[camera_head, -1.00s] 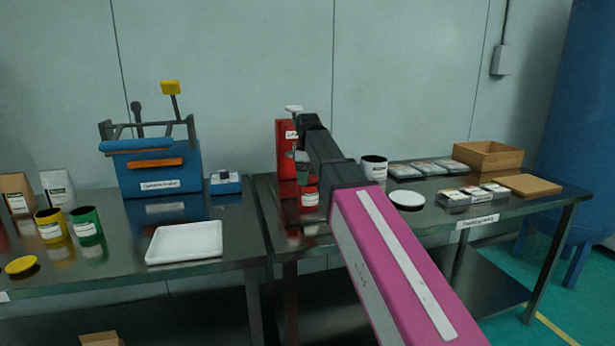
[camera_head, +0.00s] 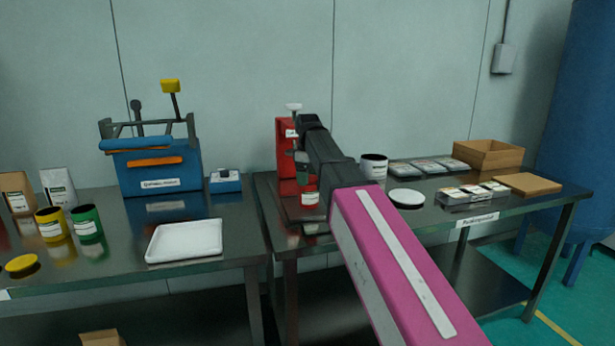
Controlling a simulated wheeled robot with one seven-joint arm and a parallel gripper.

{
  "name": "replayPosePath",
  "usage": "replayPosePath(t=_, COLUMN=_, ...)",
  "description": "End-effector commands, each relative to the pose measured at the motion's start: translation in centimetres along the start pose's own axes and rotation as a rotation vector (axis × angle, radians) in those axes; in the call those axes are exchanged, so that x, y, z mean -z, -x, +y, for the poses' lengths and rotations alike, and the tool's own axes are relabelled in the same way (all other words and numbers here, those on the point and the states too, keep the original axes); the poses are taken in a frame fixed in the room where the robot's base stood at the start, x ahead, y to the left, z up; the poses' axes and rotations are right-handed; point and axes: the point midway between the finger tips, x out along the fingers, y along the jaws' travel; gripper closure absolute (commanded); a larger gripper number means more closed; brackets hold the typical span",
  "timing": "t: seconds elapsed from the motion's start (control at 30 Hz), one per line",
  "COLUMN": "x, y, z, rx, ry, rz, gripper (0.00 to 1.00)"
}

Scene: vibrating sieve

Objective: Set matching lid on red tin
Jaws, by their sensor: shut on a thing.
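The red tin (camera_head: 310,199) with a white label stands upright near the left end of the right-hand table, in front of a red machine (camera_head: 284,150). My arm reaches in from the lower right, and my gripper (camera_head: 302,170) points down just above the tin. The gripper is small and partly covered by the arm. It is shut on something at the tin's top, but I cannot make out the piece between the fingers. No separate red lid shows clearly. I cannot tell whether the held piece touches the tin's rim.
On the right table (camera_head: 520,205) are a white tin (camera_head: 374,168), a white disc (camera_head: 406,197), flat packs and a cardboard box (camera_head: 488,155). The left table holds a white tray (camera_head: 184,241), a yellow tin (camera_head: 51,225), a green tin (camera_head: 87,222) and a blue sieve machine (camera_head: 160,170).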

Motion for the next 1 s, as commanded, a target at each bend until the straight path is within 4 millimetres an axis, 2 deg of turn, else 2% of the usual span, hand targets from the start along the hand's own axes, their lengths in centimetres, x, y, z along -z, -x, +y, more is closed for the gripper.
replayPosePath(t=0.73, x=-0.02, y=-0.34, z=-0.02, rx=0.001, ry=0.0, rz=0.0, gripper=0.47)
replayPosePath(t=0.77, x=-0.02, y=-0.34, z=-0.02, rx=0.001, ry=0.0, rz=0.0, gripper=0.21)
replayPosePath(t=0.8, x=-0.02, y=-0.33, z=-0.02, rx=0.0, ry=0.0, rz=0.0, gripper=0.08)
replayPosePath(t=0.83, x=-0.02, y=-0.33, z=-0.02, rx=0.0, ry=0.0, rz=0.0, gripper=0.0)
replayPosePath(t=1.0, x=-0.02, y=-0.33, z=-0.02, rx=0.0, ry=0.0, rz=0.0, gripper=0.0)
